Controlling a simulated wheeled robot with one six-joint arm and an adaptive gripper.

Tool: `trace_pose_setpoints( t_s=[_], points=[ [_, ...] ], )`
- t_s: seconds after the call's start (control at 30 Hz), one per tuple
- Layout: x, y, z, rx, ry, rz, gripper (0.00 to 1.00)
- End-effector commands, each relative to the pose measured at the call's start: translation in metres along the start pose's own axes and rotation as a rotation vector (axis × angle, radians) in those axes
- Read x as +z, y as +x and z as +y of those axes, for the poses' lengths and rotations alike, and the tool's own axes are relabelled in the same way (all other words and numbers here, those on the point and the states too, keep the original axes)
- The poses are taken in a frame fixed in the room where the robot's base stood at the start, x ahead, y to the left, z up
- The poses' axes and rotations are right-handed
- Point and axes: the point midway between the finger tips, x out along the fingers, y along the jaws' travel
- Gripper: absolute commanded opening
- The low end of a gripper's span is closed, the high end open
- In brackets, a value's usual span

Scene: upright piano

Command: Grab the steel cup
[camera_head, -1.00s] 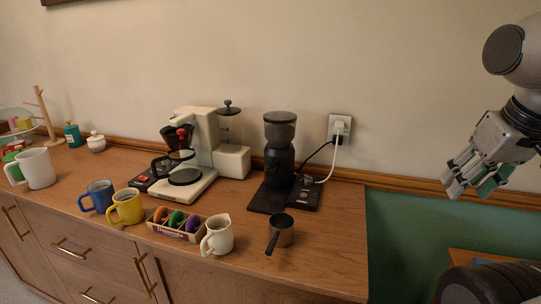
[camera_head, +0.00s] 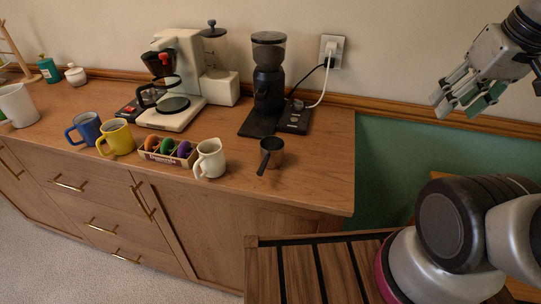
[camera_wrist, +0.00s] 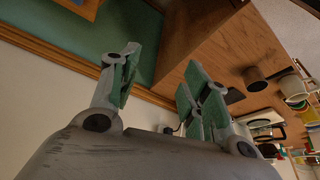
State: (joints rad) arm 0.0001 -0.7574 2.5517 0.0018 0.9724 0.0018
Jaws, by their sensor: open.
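The steel cup (camera_head: 271,152) is a small dark metal cup with a dark handle. It stands upright near the front right of the wooden counter, its handle toward the front left. In the wrist view, a dark brown cup (camera_wrist: 254,77) on the counter appears to be the same one.
A cream pitcher (camera_head: 210,158) stands just left of the cup, and a black coffee grinder (camera_head: 268,80) behind it. A yellow mug (camera_head: 117,138), blue mug (camera_head: 84,129) and coffee maker (camera_head: 180,85) stand farther left. The counter (camera_head: 322,165) is bare right of the cup.

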Motion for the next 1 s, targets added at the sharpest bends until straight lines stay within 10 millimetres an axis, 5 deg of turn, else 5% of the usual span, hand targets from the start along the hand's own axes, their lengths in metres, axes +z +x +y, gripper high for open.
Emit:
trace_pose_setpoints(
  t_s=[0.17,0.37,0.57,0.7,0.8,1.0],
  points=[
    [-0.004,0.011,-0.019,-0.032,-0.087,-0.043,0.77],
    [-0.026,0.056,-0.097,-0.100,-0.395,-0.242,0.77],
    [-0.037,0.103,-0.207,-0.197,-1.065,-0.361,0.77],
    [-0.031,0.135,-0.281,-0.318,-1.683,-0.368,0.77],
    [-0.034,0.148,-0.312,-0.400,-2.046,-0.317,0.77],
    [-0.054,0.148,-0.331,-0.485,-2.543,-0.150,0.77]
  ],
)
